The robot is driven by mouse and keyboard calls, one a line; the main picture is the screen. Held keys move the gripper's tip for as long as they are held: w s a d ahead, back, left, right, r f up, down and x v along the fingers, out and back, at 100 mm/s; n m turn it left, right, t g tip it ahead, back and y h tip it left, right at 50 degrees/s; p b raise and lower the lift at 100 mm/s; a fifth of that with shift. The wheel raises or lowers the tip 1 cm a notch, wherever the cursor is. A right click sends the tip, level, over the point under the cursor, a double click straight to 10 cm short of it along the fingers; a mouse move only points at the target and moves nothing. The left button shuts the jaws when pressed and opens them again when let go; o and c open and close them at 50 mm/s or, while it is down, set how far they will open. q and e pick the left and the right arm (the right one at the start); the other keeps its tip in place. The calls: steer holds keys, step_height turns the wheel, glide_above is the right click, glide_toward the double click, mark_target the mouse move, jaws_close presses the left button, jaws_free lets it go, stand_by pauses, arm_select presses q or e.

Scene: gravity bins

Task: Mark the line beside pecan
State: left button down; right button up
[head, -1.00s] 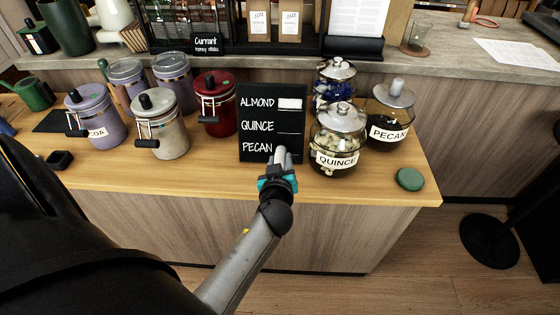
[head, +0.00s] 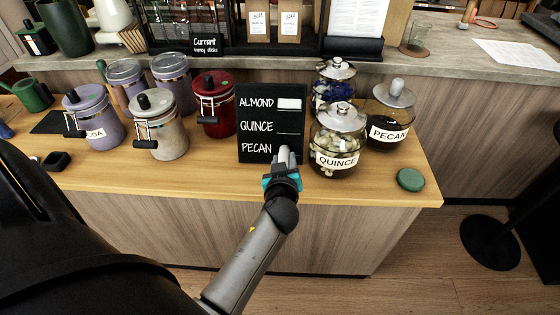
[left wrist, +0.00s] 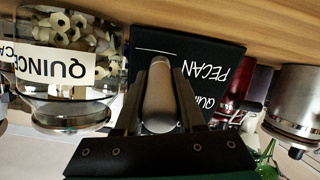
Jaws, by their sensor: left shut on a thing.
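A black board (head: 253,114) stands on the wooden counter, lettered in white ALMOND, QUINCE and PECAN. A white filled block is beside ALMOND, and a thin line is beside QUINCE. My left gripper (head: 285,168) is in front of the board's lower right corner, shut on a pale rounded stick, the marker (head: 284,154). The marker hides the line beside PECAN in the head view. In the left wrist view the marker (left wrist: 160,98) points at the board (left wrist: 190,47), with a thin line by PECAN near its tip. Whether it touches cannot be told. My right gripper is out of view.
A glass QUINCE jar (head: 338,142) stands close to the right of the gripper. A PECAN jar (head: 391,115) is behind it, and a green disc (head: 410,179) lies at the counter's right end. Lidded canisters, including a red one (head: 215,105), stand left of the board.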

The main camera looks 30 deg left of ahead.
arm_select(q)
steer(key=shift+w+d+r+b, duration=0.1)
steer(key=shift+w+d+b, duration=0.25)
steer(key=shift+d, duration=0.25)
steer(key=shift+w+d+b, duration=0.2)
steer(key=shift+w+d, duration=0.15)
steer(key=shift+d, duration=0.25)
steer(key=shift+s+a+p, duration=0.3)
steer(key=shift+s+a, duration=0.2)
steer(key=shift+a, duration=0.35)
steer(key=shift+s+a+p, duration=0.3)
steer(key=shift+s+a, duration=0.15)
steer(key=shift+a, duration=0.4)
steer(key=shift+w+d+b, duration=0.35)
steer(key=shift+d, duration=0.2)
steer(key=shift+w+d+b, duration=0.35)
steer(key=shift+d, duration=0.2)
steer(key=shift+w+d, duration=0.35)
steer(key=shift+d, duration=0.25)
